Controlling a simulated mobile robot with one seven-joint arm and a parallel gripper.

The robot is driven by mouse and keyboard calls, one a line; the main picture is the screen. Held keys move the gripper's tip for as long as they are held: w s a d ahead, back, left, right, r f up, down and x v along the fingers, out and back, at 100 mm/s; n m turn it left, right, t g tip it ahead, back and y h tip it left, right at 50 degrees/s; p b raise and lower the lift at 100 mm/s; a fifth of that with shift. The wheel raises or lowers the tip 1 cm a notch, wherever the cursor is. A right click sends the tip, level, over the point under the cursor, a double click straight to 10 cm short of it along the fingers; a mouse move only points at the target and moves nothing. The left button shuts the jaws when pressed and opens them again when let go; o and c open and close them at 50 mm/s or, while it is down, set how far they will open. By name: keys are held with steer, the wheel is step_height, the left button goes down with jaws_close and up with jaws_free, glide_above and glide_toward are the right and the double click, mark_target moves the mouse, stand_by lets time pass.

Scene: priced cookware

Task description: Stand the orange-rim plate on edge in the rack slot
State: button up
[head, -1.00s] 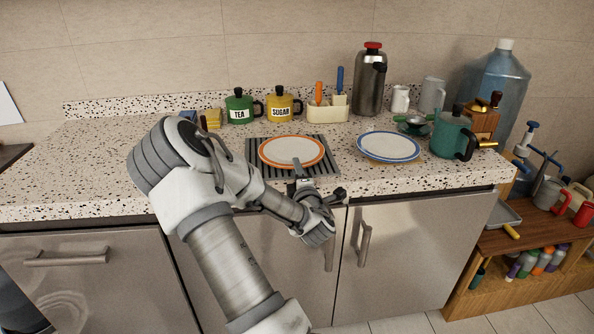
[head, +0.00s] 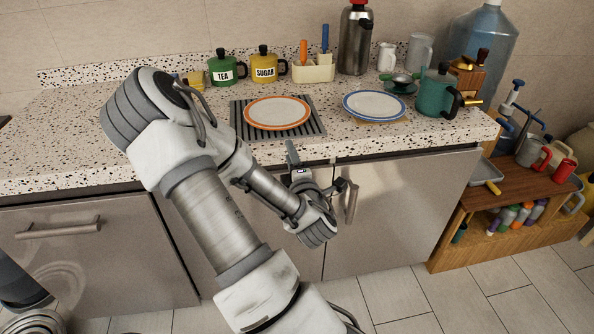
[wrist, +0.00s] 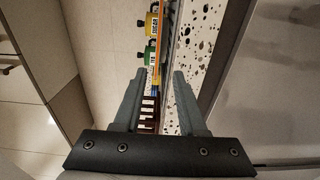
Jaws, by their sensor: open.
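The orange-rim plate (head: 277,112) lies flat, white face up, on a dark ridged mat (head: 237,122) on the speckled counter in the head view. My gripper (head: 291,155) is in front of the counter's front edge, apart from the plate and just nearer than it. In the wrist view my gripper (wrist: 160,75) has its two fingers spread, with nothing held between them. A reddish-brown slatted thing, perhaps the rack (wrist: 149,115), shows between the fingers there. I cannot make out its slot. In the head view my arm covers part of the counter's left side.
A blue-rim plate (head: 375,105) lies to the right. Behind stand the green TEA canister (head: 224,70), yellow SUGAR canister (head: 264,68), a utensil holder (head: 313,72) and a steel flask (head: 355,40). A teal pot (head: 435,95) stands at right. The counter's front left is clear.

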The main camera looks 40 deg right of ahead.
steer(key=shift+r+p, duration=0.35)
steer(key=shift+p, duration=0.75)
steer(key=p+v, duration=0.6)
steer(key=p, duration=0.3)
steer(key=shift+s+f, duration=0.35)
steer(key=shift+a+r, duration=0.1)
steer(key=shift+a, duration=0.1)
